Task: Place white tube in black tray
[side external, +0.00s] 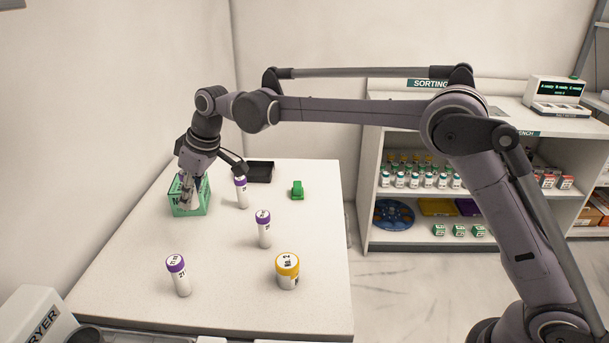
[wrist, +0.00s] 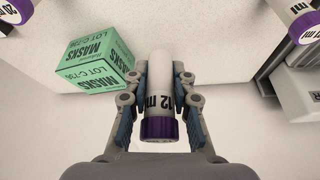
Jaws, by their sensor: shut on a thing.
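My gripper (wrist: 160,110) is shut on a white tube (wrist: 159,82) with a purple cap and a "12 ml" label, its fingers on both sides near the cap end. In the side view my gripper (side external: 189,192) is at the left of the table, by the green masks box; the held tube is mostly hidden there. The black tray (side external: 260,172) lies at the back of the table, right of my gripper and apart from it. The tray's inside is only partly visible.
Three purple-capped tubes stand on the table: back (side external: 241,193), middle (side external: 264,230) and front left (side external: 179,277). An orange-capped jar (side external: 288,272), a small green object (side external: 297,189) and the masks box (side external: 182,206) also stand there. The table's right part is mostly clear.

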